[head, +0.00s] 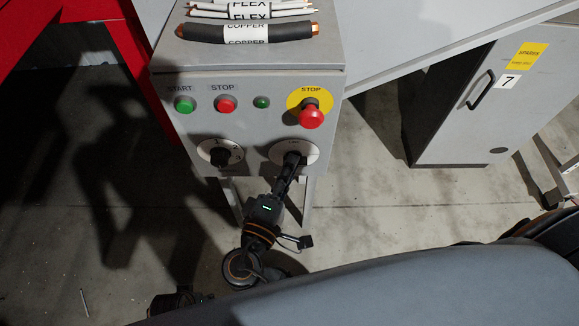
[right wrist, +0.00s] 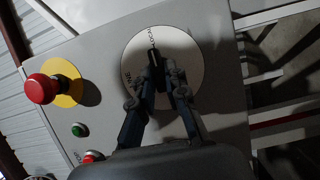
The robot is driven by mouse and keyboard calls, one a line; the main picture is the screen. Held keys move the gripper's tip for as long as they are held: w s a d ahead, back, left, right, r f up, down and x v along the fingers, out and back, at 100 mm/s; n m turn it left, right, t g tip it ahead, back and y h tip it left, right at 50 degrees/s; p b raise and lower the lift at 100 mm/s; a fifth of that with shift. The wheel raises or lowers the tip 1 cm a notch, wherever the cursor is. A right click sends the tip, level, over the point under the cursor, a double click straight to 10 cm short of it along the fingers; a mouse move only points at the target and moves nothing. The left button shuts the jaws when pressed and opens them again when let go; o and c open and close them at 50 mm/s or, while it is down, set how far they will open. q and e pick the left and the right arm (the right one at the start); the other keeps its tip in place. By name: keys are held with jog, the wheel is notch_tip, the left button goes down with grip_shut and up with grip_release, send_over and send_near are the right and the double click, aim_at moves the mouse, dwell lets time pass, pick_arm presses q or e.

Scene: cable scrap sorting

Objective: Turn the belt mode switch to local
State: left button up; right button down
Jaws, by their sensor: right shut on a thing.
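The belt mode switch is on the lower right of the grey control box, with a round white dial plate (head: 311,149) around a dark knob. In the right wrist view the dial plate (right wrist: 205,62) fills the middle, with the black knob (right wrist: 153,57) at its centre. My right gripper (head: 292,160) reaches up to the dial from below; in the right wrist view its fingertips (right wrist: 159,74) are closed around the knob. Lettering on the plate is partly shaded and hard to read.
The box (head: 260,90) also carries a green start button (head: 185,104), a red stop button (head: 226,104), a small green button (head: 262,102), a red emergency stop (head: 311,117) and another dial (head: 220,152). Cable pieces (head: 247,31) lie on top. A grey cabinet (head: 480,100) stands right.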

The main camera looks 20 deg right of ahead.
jog(key=c, duration=1.3)
grip_release()
jog(key=shift+c, duration=0.2)
jog(key=v, duration=0.7)
jog(key=shift+s+a, duration=0.2)
